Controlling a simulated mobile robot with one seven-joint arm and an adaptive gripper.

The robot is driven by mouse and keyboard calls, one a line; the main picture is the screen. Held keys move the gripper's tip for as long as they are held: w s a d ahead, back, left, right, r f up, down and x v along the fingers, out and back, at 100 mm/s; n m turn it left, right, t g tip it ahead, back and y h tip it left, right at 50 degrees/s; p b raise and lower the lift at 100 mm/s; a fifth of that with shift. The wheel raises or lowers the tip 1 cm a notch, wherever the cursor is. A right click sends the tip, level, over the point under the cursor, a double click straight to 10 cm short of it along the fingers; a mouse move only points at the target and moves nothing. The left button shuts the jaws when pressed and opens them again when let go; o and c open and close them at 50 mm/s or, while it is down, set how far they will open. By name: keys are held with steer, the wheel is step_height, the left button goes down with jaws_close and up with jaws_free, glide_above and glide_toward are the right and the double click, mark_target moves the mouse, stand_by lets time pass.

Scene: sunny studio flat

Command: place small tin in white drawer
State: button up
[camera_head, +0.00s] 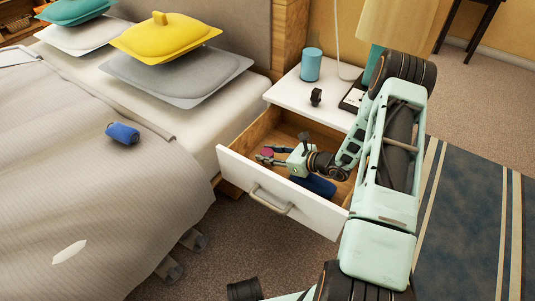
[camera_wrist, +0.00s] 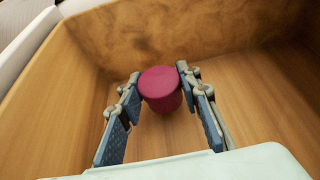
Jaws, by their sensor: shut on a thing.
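The small tin is magenta and round-topped; in the wrist view the tin (camera_wrist: 161,86) sits between my gripper's fingertips. In the head view only a small part of the tin (camera_head: 268,153) shows. My gripper (camera_head: 270,155) is shut on it, inside the open white drawer (camera_head: 255,188). The wrist view shows the wooden drawer floor (camera_wrist: 255,95) and walls around the tin. I cannot tell whether the tin touches the floor. My gripper also shows in the wrist view (camera_wrist: 160,80) with a blue-padded finger on each side.
A dark blue object (camera_head: 314,184) lies in the drawer below my wrist. The white nightstand top (camera_head: 290,93) above holds a teal cup (camera_head: 311,65), a small dark item (camera_head: 316,97) and a lamp (camera_head: 392,25).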

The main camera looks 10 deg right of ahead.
steer(key=shift+f+b, duration=0.3)
steer(key=shift+f, duration=0.2)
steer(key=o, duration=1.1)
steer(key=shift+o, duration=0.2)
steer(key=shift+r, duration=0.15)
steer(key=shift+r+p, duration=0.2)
steer(key=shift+p, duration=0.15)
steer(key=p+v, duration=0.1)
steer(key=v, duration=0.3)
steer(key=p+v, duration=0.1)
steer(key=v, duration=0.3)
steer(key=p+v, duration=0.1)
steer(key=v, duration=0.3)
steer(key=shift+r, duration=0.35)
